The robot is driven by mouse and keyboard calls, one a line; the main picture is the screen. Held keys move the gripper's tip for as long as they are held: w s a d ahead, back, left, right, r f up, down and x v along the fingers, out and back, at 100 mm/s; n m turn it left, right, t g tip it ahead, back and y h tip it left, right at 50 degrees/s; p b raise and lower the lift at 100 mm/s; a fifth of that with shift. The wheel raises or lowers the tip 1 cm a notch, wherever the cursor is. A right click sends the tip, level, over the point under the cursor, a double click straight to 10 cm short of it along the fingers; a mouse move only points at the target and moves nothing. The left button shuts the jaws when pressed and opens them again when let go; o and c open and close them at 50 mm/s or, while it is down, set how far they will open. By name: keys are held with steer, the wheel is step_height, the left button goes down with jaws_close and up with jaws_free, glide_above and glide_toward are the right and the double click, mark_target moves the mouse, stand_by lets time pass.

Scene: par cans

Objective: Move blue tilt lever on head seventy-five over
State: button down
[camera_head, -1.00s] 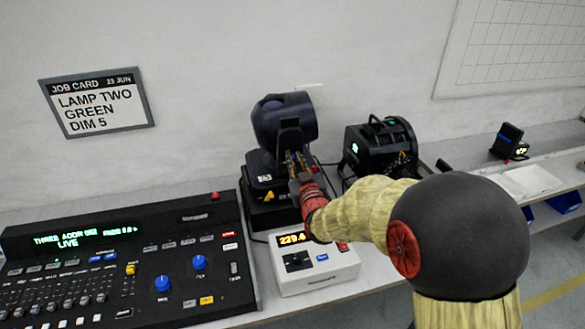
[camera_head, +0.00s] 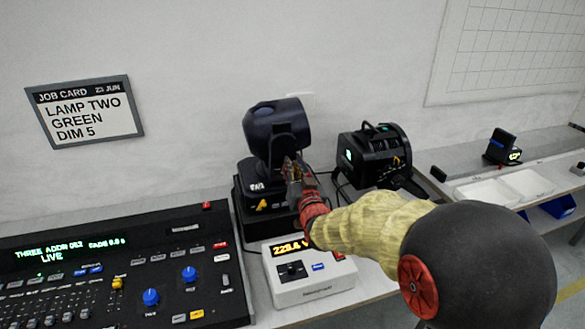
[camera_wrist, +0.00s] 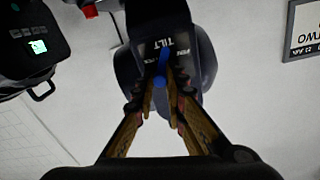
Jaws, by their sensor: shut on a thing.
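The moving head (camera_head: 277,130) is a dark lamp head on a black base, standing behind the white meter box. Its blue tilt lever (camera_wrist: 160,68) shows in the wrist view, on a dark arm marked TILT, with further small lettering on both sides of the lever. My gripper (camera_head: 292,168) is at the front of the head. In the wrist view my gripper (camera_wrist: 160,102) has its two fingers closed around the blue lever, which sits between the fingertips. In the head view the lever is hidden behind my gripper.
A lighting desk (camera_head: 110,268) fills the left front. The white meter box (camera_head: 308,276) stands just below my forearm. A second black lamp (camera_head: 375,155) stands close on the right. White trays (camera_head: 525,184) lie farther right. A job card (camera_head: 84,112) hangs on the wall.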

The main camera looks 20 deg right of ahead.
steer(key=shift+s+a+f, duration=0.1)
steer(key=shift+a+f, duration=0.05)
steer(key=shift+f, duration=0.4)
steer(key=c, duration=2.1)
jaws_free()
steer(key=shift+a, duration=0.15)
steer(key=shift+o, duration=1.4)
steer(key=shift+r, duration=0.35)
steer(key=shift+d+r, duration=0.1)
steer(key=shift+d, duration=0.1)
steer(key=s, duration=1.1)
steer(key=shift+s+a, duration=0.2)
steer(key=shift+s, duration=0.15)
